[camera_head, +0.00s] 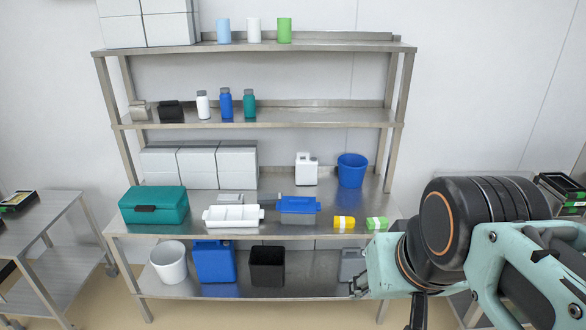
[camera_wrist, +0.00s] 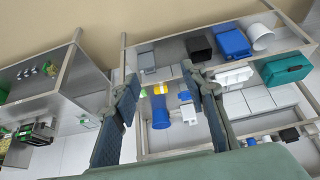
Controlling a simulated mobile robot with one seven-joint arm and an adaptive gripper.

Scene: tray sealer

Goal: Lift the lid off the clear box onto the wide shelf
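The clear box (camera_head: 297,218) stands on the middle shelf deck of the metal rack in the head view, with a blue lid (camera_head: 298,204) on top. The lid looks level and seated on the box. The wide shelf (camera_head: 190,231) seems to be this long steel deck. My gripper (camera_wrist: 160,80) is open and empty in the wrist view, its two dark fingers spread wide apart. My arm is at the lower right of the head view, in front of the rack and apart from the box.
A white divided tray (camera_head: 233,216) is left of the box, with a teal case (camera_head: 154,205) beyond. Yellow (camera_head: 344,222) and green (camera_head: 377,223) rolls lie to the right. A blue bucket (camera_head: 352,170) and white canister (camera_head: 306,169) stand behind. A shelf (camera_head: 260,117) overhangs.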

